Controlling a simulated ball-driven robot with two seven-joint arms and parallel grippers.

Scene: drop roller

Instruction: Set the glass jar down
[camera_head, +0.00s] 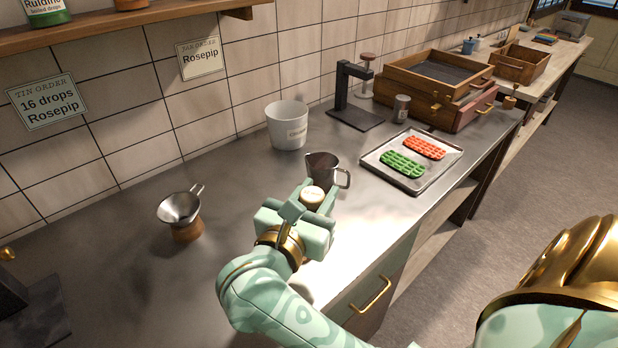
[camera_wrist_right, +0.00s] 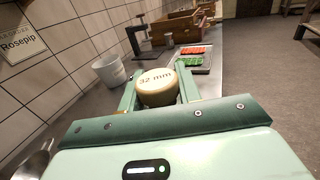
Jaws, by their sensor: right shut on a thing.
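The glass jar shows as a round cream lid (camera_head: 312,196) between the fingers of my right gripper (camera_head: 308,208), over the front part of the metal counter (camera_head: 130,245). In the right wrist view, the jar's lid (camera_wrist_right: 157,82) reads "32 mm" and sits between the two green fingers of the right gripper (camera_wrist_right: 157,92). The right gripper is shut on the jar. The jar's glass body is mostly hidden by the gripper, and I cannot tell whether its base touches the counter. My left gripper is not in view.
A steel pitcher (camera_head: 323,170) stands just behind the jar. A white bucket (camera_head: 287,126), a black stand (camera_head: 352,105) and a tray (camera_head: 400,178) with green and orange molds lie farther back. A funnel on a wooden base (camera_head: 186,230) stands left. Counter between funnel and gripper is clear.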

